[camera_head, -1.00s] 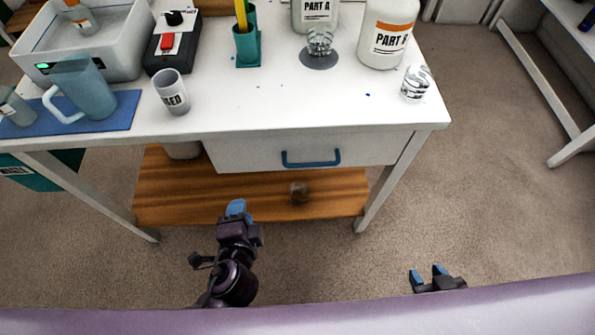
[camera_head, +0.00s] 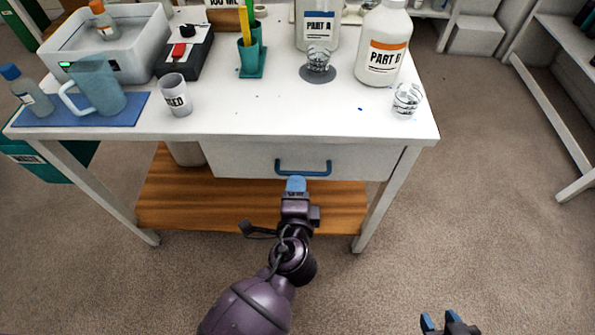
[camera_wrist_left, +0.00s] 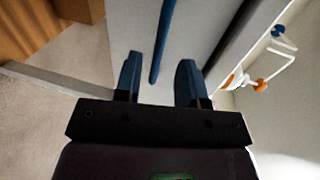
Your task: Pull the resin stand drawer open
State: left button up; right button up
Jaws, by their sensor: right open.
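The resin stand drawer (camera_head: 235,160) is a white front under the tabletop and sits closed. Its blue bar handle (camera_head: 303,172) runs level across the front. My left gripper (camera_head: 296,184) is just below and in front of the handle in the head view. In the left wrist view the gripper (camera_wrist_left: 160,82) has its two blue fingers apart, with the handle (camera_wrist_left: 162,40) lined up between them, slightly ahead of the fingertips. It does not appear to grip it. My right gripper (camera_head: 444,320) is at the bottom edge of the head view, open and empty, away from the stand.
The white tabletop (camera_head: 290,122) holds the PART A bottle (camera_head: 318,27), the PART B bottle (camera_head: 384,50), clear cups (camera_head: 407,100), a labelled cup (camera_head: 175,95) and a blue jug (camera_head: 98,88). A wooden shelf (camera_head: 215,200) lies below. The floor to the right is clear.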

aim_at(297, 172)
pick_arm(q)
jog(key=shift+b+x, duration=0.35)
jog(key=shift+x, duration=2.4)
jog(key=shift+c, duration=0.5)
grip_shut()
